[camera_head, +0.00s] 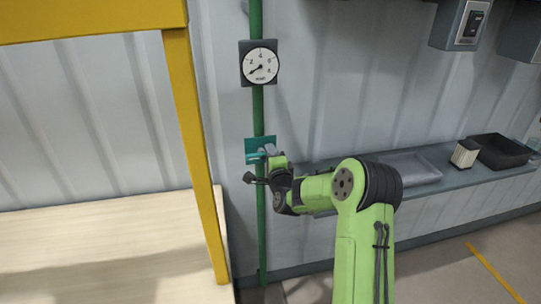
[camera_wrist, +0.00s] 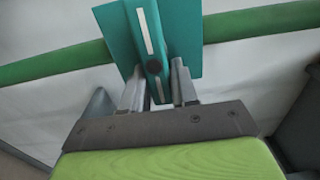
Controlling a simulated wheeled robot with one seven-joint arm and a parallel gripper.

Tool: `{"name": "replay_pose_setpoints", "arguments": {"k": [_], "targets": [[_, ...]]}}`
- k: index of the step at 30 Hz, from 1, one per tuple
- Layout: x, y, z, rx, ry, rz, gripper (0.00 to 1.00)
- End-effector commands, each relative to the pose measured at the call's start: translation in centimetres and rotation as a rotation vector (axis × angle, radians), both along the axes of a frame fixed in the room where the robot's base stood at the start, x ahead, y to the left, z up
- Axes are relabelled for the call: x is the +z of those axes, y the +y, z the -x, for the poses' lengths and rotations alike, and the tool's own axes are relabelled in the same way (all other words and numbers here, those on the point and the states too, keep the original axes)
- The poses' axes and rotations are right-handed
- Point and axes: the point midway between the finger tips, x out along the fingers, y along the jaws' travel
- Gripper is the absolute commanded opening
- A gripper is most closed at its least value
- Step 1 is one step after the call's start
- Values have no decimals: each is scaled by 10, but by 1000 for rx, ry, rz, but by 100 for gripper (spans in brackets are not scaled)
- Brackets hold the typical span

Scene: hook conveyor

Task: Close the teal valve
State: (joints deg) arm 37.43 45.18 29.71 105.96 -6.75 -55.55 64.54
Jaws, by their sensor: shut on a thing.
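The teal valve (camera_head: 252,144) sits on the vertical green pipe, below the gauge. In the wrist view its square teal plate (camera_wrist: 186,38) lies over the pipe, and its teal handle (camera_wrist: 152,40) has a white stripe and a dark round pivot. The handle runs roughly crosswise to the pipe in that view. My gripper (camera_head: 268,152) is at the valve, reaching in from the right. In the wrist view my gripper (camera_wrist: 158,76) has one finger on each side of the handle's near end and is shut on it. The head view partly hides the handle behind my gripper.
The green pipe (camera_head: 257,112) carries a round gauge (camera_head: 260,65) above the valve. A yellow frame (camera_head: 196,150) and pale tabletop (camera_head: 100,245) stand at left. A grey shelf (camera_head: 460,185) at right holds a tray, a small ribbed block (camera_head: 466,153) and a black bin (camera_head: 499,151).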

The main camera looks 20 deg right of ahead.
Motion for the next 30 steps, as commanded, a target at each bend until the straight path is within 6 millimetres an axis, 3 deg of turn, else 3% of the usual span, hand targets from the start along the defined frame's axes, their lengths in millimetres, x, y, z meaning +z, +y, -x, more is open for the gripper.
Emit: {"name": "replay_pose_setpoints", "arguments": {"k": [9, 10, 14, 23, 26, 30], "targets": [[-2, 0, 0, 1, 4, -7, 0], [-2, 0, 0, 1, 4, -7, 30], [-2, 0, 0, 1, 3, -6, 49], [-1, 0, 2, 0, 2, -2, 49], [-1, 3, 15, 1, 3, -2, 49], [-3, 9, 50, -1, 3, 0, 49]]}}
